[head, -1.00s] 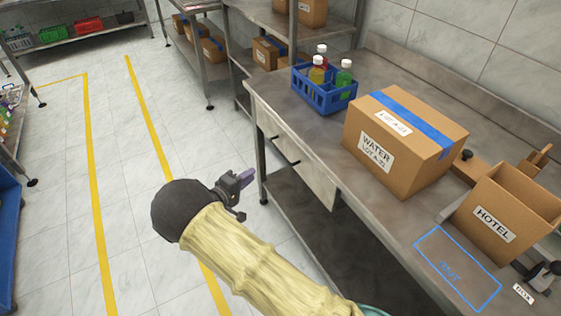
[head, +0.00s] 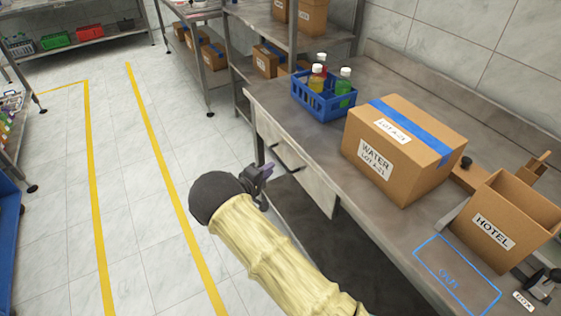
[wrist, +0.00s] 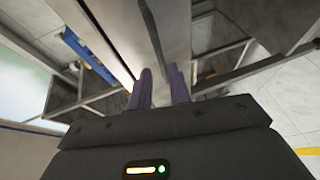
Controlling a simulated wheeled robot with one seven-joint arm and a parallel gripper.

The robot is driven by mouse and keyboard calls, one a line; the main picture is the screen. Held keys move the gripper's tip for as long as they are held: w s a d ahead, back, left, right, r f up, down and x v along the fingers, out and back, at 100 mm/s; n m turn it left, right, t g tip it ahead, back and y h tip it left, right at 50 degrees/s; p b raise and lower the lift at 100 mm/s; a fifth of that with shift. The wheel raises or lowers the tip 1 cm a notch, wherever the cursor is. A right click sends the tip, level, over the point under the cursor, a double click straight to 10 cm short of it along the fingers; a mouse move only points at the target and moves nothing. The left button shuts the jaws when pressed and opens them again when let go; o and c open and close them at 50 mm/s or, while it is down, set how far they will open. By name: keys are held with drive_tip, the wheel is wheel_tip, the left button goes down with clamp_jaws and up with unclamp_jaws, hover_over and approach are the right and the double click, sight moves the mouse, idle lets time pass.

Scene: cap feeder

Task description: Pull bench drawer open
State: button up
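The bench drawer (head: 310,187) is a pale grey front under the edge of the steel bench (head: 262,92), with a dark bar handle (head: 287,158). I cannot tell whether the drawer stands out from the bench. My gripper (head: 266,168) is just in front of the drawer, close to the handle's left part. In the wrist view my two purple fingers (wrist: 159,85) stand apart with a narrow gap. A dark bar, apparently the handle (wrist: 150,35), runs down the picture toward that gap. Contact with it cannot be made out.
On the bench stand a blue crate of bottles (head: 323,101), a taped WATER carton (head: 400,150) and an open HOTEL box (head: 495,225). A blue outline (head: 457,275) marks the bench top. The floor (head: 140,200) left of the bench is clear.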

sight(281, 160)
drive_tip(key=x, duration=0.7)
drive_tip(key=shift+w+d, duration=0.2)
clamp_jaws()
